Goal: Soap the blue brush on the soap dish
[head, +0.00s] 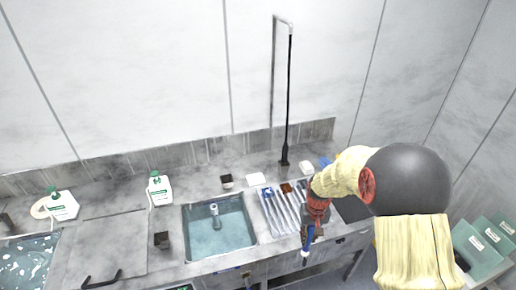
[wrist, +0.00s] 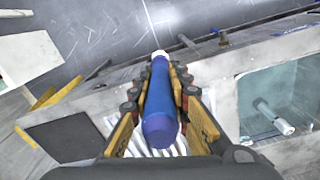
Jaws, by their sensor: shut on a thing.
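My gripper (head: 311,226) is shut on the blue brush (head: 306,246) in front of the counter's front edge. In the wrist view the blue handle (wrist: 160,103) lies lengthwise between the two fingers of my gripper (wrist: 159,75), with a white tip at its far end. The bristles cannot be made out. I cannot tell which is the soap dish.
A ribbed tray (head: 270,222) with several long tools lies behind my gripper. A water-filled sink (head: 215,240) is left of it. A thin black pole (head: 287,110) rises at the back. White pump bottles (head: 160,188) stand left. Green bins (head: 478,250) are at the right.

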